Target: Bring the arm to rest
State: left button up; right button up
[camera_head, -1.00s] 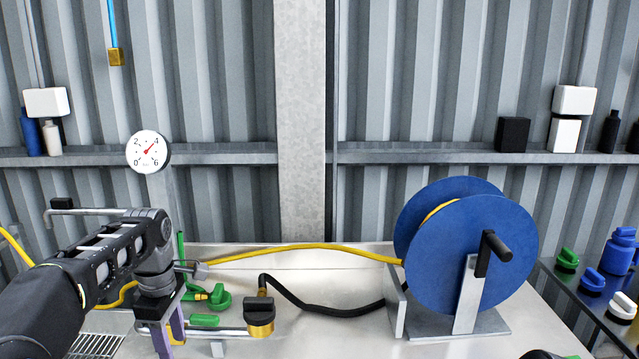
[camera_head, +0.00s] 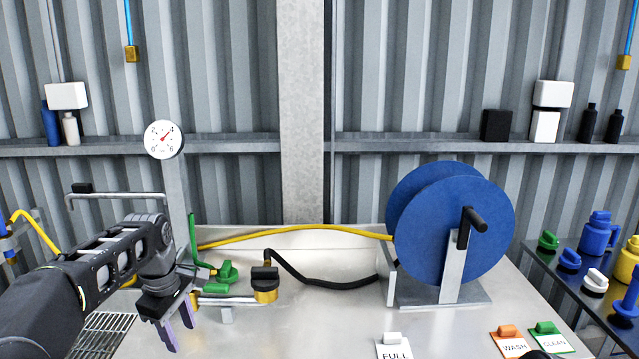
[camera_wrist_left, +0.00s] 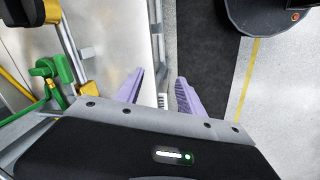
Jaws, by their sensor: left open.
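My left arm comes in from the left in the head view. Its gripper (camera_head: 179,328) points down over the front left of the steel table, beside the drain grating. In the left wrist view the two purple fingers of the left gripper (camera_wrist_left: 160,92) stand apart with nothing between them. Below them show the table's edge and the dark floor strip. The green valve handle (camera_head: 227,272) and brass fitting (camera_head: 265,293) are just right of the gripper, apart from it. My right gripper is not in view.
A blue hose reel (camera_head: 455,235) stands on the table (camera_head: 310,330) at the right, with a yellow hose (camera_head: 300,228) and a black hose (camera_head: 325,283). Label blocks stand at the front right. A side shelf (camera_head: 570,277) holds coloured bottles. The middle of the table is clear.

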pick_arm(q)
jog(key=w+d+f+m+t+h, duration=0.1)
jog(key=w+d+f+m+t, duration=0.25)
jog(key=d+f+m, duration=0.5)
jog(key=s+d+f+m+h, duration=0.1)
jog(key=s+d+f+m, duration=0.2)
jog(key=f, duration=0.6)
jog(key=s+d+f+h, duration=0.1)
jog(key=s+d+f, duration=0.3)
jog(key=f, duration=0.5)
jog(key=s+d+f+g, duration=0.1)
jog(key=s+f, duration=0.3)
jog(key=s, duration=0.5)
jog(key=s+d+f+m+g, duration=0.1)
jog(key=s+f, duration=0.3)
jog(key=s, duration=0.6)
jog(key=s+d+f+g+h, duration=0.1)
jog(key=s+f, duration=0.4)
jog(key=s, duration=0.5)
jog(key=shift+d+g, duration=0.85)
jog(key=shift+d, duration=0.2)
jog(key=shift+m, duration=0.25)
jog(key=shift+c, duration=1)
